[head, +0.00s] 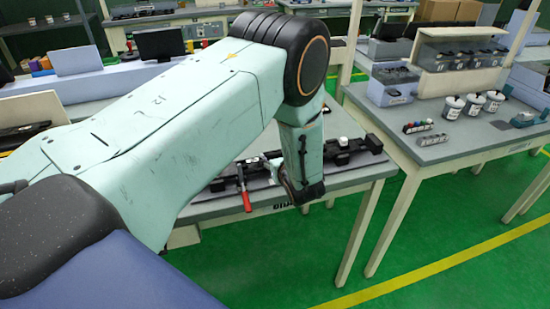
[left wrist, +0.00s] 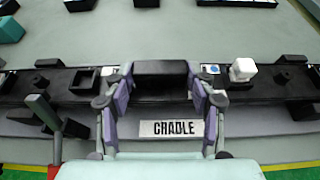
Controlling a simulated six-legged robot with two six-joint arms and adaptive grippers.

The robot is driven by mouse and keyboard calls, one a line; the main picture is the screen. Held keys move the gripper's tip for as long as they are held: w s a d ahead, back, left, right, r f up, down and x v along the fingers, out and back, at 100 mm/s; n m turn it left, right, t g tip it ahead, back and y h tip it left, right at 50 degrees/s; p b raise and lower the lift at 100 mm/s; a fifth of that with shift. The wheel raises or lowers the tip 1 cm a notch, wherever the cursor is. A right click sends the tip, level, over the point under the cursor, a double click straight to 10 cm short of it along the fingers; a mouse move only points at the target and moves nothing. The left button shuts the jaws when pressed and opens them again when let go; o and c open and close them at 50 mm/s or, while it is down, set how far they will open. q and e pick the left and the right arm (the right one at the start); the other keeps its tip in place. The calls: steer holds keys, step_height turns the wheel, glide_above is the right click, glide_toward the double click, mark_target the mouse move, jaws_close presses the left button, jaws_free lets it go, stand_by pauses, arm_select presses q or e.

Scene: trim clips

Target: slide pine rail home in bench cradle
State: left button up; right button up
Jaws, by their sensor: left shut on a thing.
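A long black cradle (left wrist: 262,93) runs from left to right along the bench, with a plate (left wrist: 180,128) reading "CRADLE" in front of it. It also shows in the head view (head: 345,151). My left gripper (left wrist: 159,76) is over the middle of the cradle, its two lavender fingers shut on a black block (left wrist: 160,68). In the head view my left gripper (head: 299,190) points down at the bench's front edge. I see no pine-coloured rail; whether the black block belongs to the rail, and its underside contact, I cannot tell. My right gripper is not in view.
A red-handled lever (head: 246,196) stands left of the gripper. A white cube (left wrist: 242,69) sits on the cradle to the right. A second bench (head: 440,150) at right holds white jars (head: 473,104) and a bin rack. Green floor lies in front.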

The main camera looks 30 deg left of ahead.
arm_select(q)
steer(key=shift+w+d+b, duration=0.65)
steer(key=shift+w+d, duration=0.05)
steer(key=shift+w, duration=0.1)
stand_by(0.4)
steer(key=o, duration=1.5)
steer(key=shift+w+d, duration=0.1)
steer(key=shift+s, duration=0.2)
steer(key=v, duration=0.6)
steer(key=shift+s+d+r, duration=0.1)
steer(key=shift+s+d, duration=0.05)
steer(key=shift+d, duration=0.1)
steer(key=shift+s+d+r, duration=0.15)
steer(key=shift+s+d, duration=0.05)
steer(key=shift+s, duration=0.05)
steer(key=shift+w, duration=0.1)
